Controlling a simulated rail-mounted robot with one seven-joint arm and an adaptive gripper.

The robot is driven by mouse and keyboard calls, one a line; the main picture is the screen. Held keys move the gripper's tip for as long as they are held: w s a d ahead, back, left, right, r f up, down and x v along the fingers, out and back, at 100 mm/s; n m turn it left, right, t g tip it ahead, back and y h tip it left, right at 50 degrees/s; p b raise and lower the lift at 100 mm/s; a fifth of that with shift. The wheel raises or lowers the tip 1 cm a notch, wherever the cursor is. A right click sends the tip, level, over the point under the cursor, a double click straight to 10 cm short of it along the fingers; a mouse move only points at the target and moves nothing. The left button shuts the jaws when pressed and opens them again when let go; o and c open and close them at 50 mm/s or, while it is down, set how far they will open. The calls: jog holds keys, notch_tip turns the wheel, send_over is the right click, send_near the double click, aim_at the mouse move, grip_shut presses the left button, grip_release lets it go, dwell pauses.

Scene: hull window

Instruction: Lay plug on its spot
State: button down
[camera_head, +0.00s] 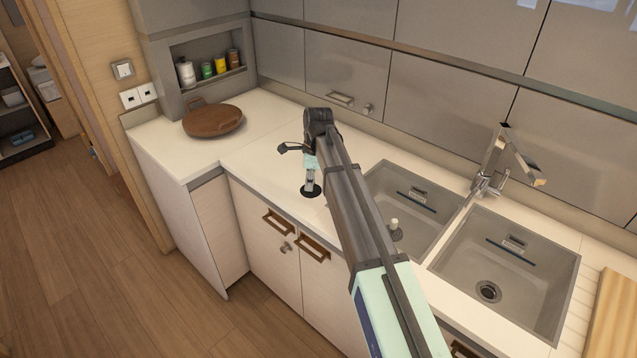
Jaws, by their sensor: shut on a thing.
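My gripper (310,178) points down over the white counter, left of the sinks. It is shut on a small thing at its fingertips. A flat black round disc (312,191) shows directly under the fingers; it looks like the plug, its upper part hidden by the fingers. I cannot tell whether the disc touches the counter or is slightly above it. No separate marked spot can be made out. A small pale knob (394,224) stands in the left sink (415,205), partly beside my arm.
The right sink (535,285) has an open drain (488,291). A tap (488,170) stands behind the sinks. A round brown wooden board (212,120) lies at the back left. The counter (255,160) between board and gripper is clear. Grey cabinets (430,75) rise behind.

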jog(key=shift+w+a+f+m, duration=0.1)
jog(key=shift+a+m, duration=0.1)
jog(key=shift+m, duration=0.2)
jog(key=shift+f, duration=0.15)
jog(key=shift+f+b, duration=0.85)
jog(key=shift+f, duration=0.45)
jog(key=shift+f, duration=0.95)
dwell(1.0)
jog(key=c, duration=0.9)
grip_release()
